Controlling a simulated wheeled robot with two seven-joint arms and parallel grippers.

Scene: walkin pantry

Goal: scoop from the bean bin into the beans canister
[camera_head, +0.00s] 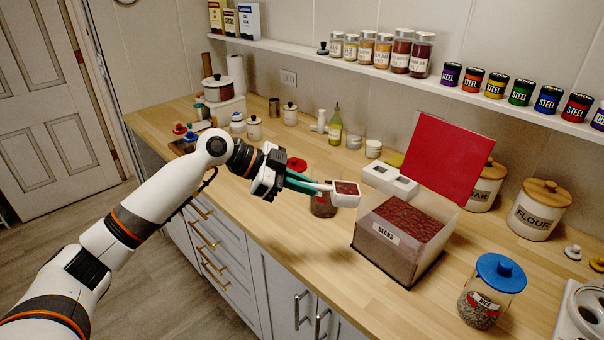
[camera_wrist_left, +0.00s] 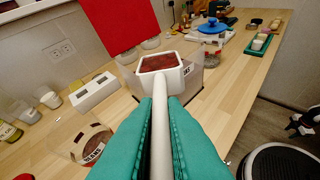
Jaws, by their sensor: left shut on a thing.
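My left gripper (camera_head: 290,180) is shut on the handle of a white scoop (camera_head: 345,200), whose bowl is filled with dark red beans. It also shows in the wrist view (camera_wrist_left: 160,130), with the scoop's bowl (camera_wrist_left: 160,72) ahead of the fingers. The bean bin (camera_head: 385,250) stands to the right of the scoop, full of red beans, with its red lid (camera_head: 435,158) raised at the back. A glass canister (camera_head: 322,208) stands open below the scoop, partly hidden by it. In the wrist view the canister (camera_wrist_left: 92,148) is left of the fingers, and its label is unreadable.
A blue-lidded rice jar (camera_head: 482,305) stands right of the bin. A red round lid (camera_head: 297,164) lies behind my gripper. Bare counter lies in front of the bin.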

